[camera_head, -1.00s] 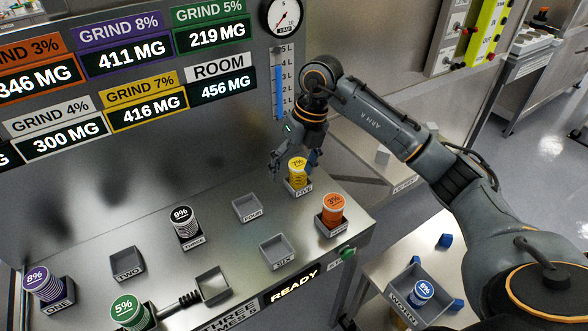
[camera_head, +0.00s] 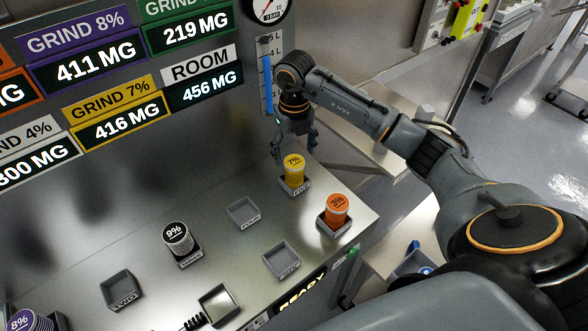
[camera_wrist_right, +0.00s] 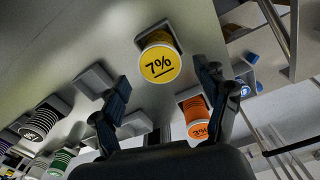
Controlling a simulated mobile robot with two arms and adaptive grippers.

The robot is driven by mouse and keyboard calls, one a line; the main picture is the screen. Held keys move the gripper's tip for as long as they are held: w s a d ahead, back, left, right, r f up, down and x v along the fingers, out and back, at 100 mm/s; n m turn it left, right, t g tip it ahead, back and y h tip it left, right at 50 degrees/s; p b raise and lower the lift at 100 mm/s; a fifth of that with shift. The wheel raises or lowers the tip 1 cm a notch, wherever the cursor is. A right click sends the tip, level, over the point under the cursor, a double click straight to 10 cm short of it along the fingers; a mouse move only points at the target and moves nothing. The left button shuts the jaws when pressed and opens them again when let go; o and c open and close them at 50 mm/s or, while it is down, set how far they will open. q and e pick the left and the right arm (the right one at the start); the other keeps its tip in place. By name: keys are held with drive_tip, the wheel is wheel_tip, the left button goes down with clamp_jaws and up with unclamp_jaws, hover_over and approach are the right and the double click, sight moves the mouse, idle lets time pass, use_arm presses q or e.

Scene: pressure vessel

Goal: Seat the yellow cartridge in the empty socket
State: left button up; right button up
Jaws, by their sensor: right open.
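The yellow 7% cartridge (camera_head: 294,171) stands upright in the socket labelled FIVE (camera_head: 294,189) in the head view. In the right wrist view the yellow cartridge (camera_wrist_right: 158,64) shows its top, clear of the fingers. My right gripper (camera_head: 295,147) is open and empty, just behind and above the cartridge. Its two spread fingers (camera_wrist_right: 166,100) also show in the wrist view. Empty sockets are TWO (camera_head: 119,289), FOUR (camera_head: 242,211) and SIX (camera_head: 282,259). My left gripper is out of view.
An orange 3% cartridge (camera_head: 336,209) stands in a socket near the right edge. A black 9% cartridge (camera_head: 177,238) and a purple 8% one (camera_head: 25,322) stand further left. A display wall rises behind.

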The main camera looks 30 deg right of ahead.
sight(295, 161)
drive_tip(key=shift+w+f, duration=0.1)
drive_tip(key=shift+f, duration=0.25)
drive_tip(key=f+p, duration=0.1)
drive_tip(key=f, duration=0.1)
drive_tip(key=f+p, duration=0.2)
drive_tip(key=shift+s+f, duration=0.2)
drive_tip(key=shift+f, duration=0.1)
drive_tip(key=shift+w+f, duration=0.1)
drive_tip(key=shift+f, duration=0.25)
drive_tip(key=shift+r, duration=0.1)
drive_tip(key=c, duration=1.5)
